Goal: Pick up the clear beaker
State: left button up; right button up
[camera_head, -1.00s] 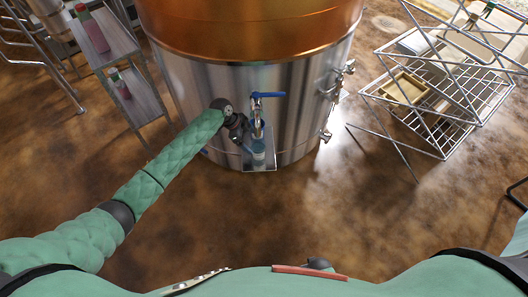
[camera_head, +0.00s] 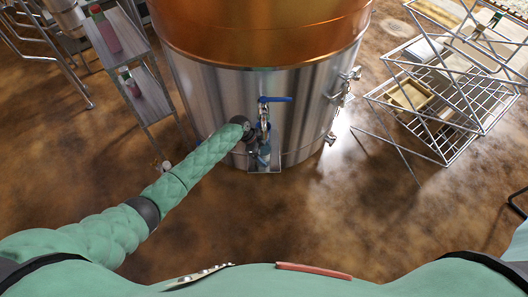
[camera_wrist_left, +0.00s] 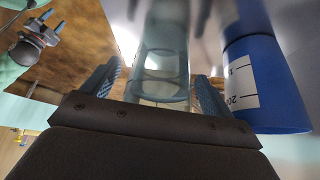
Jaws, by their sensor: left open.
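The clear beaker (camera_wrist_left: 165,65) shows in the left wrist view as a transparent cylinder with curved rim lines, between the two blue finger pads of my left gripper (camera_wrist_left: 157,75). The gripper is open, with one finger on each side of the beaker; I cannot tell whether either touches it. In the head view my left gripper (camera_head: 257,147) is at the front of the steel tank, below the tap, and the beaker cannot be made out clearly behind it.
A blue container (camera_wrist_left: 265,75) with a white graduated label stands close beside the right finger. The tap (camera_head: 265,115) with a blue lever sits above a small metal shelf (camera_head: 276,168) on the steel tank (camera_head: 205,95). A wire rack (camera_head: 440,110) stands at right.

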pick_arm(q)
jog(key=shift+f, duration=0.15)
jog(key=c, duration=1.2)
jog(key=shift+c, duration=0.2)
